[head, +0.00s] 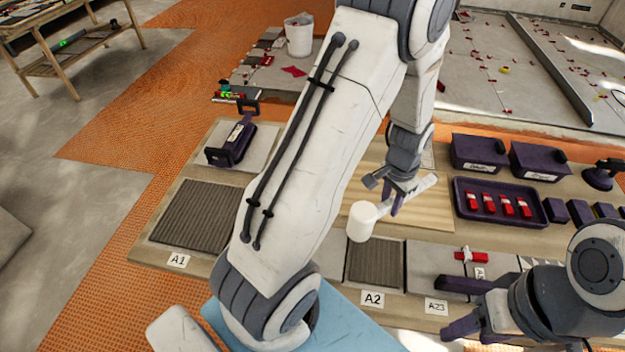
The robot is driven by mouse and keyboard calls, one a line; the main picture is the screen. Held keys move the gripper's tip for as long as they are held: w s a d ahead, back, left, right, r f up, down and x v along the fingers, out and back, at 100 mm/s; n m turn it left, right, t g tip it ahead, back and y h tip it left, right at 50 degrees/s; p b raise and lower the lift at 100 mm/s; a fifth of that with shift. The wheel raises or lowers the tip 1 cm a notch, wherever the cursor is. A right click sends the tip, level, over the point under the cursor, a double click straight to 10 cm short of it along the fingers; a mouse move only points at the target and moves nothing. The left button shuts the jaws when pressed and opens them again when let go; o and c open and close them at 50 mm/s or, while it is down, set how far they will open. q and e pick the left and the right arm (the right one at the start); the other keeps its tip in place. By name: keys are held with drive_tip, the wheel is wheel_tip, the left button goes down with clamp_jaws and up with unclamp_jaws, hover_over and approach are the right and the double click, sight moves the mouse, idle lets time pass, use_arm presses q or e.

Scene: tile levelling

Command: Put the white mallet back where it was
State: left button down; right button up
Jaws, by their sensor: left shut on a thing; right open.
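The white mallet (361,222) is in my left gripper (391,195), in the middle of the head view. The jaws are shut on its handle, and the handle's end sticks out to the upper right. The mallet's cylindrical head hangs at the lower left, over the edge between a pale wooden board (425,205) and the panel labelled A2 (376,264). I cannot tell its exact height. My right gripper (452,307) is open and empty at the lower right, in front of the label A23 (436,306). My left arm hides part of the bench.
A purple tray (472,220) with several red pieces lies to the right, with two dark bins (480,153) (540,160) behind it. A ribbed panel (193,216) labelled A1 and a purple handled tool (232,143) are at left. A white bucket (299,36) stands at the back.

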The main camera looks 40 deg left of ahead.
use_arm(q)
drive_tip(key=w+a+r+m+h+b, duration=0.1)
drive_tip(key=w+a+m, duration=0.4)
drive_tip(key=w+m, duration=0.8)
drive_tip(key=s+a+f+p, duration=0.1)
drive_tip(key=s+a+f, duration=0.1)
drive_tip(key=a, duration=0.1)
drive_tip(key=s+a+f, duration=0.2)
drive_tip(key=a, duration=0.1)
drive_tip(key=s+a+f+p, duration=0.1)
drive_tip(key=s+a+f, duration=0.1)
drive_tip(key=a, duration=0.1)
drive_tip(key=shift+s+a+f+p, duration=0.15)
drive_tip(key=shift+a+f+p, duration=0.1)
drive_tip(key=shift+p, duration=0.1)
wheel_tip(320, 180, down, 3)
drive_tip(key=shift+f+p, duration=0.1)
drive_tip(key=shift+p, duration=0.35)
drive_tip(key=shift+f, duration=0.4)
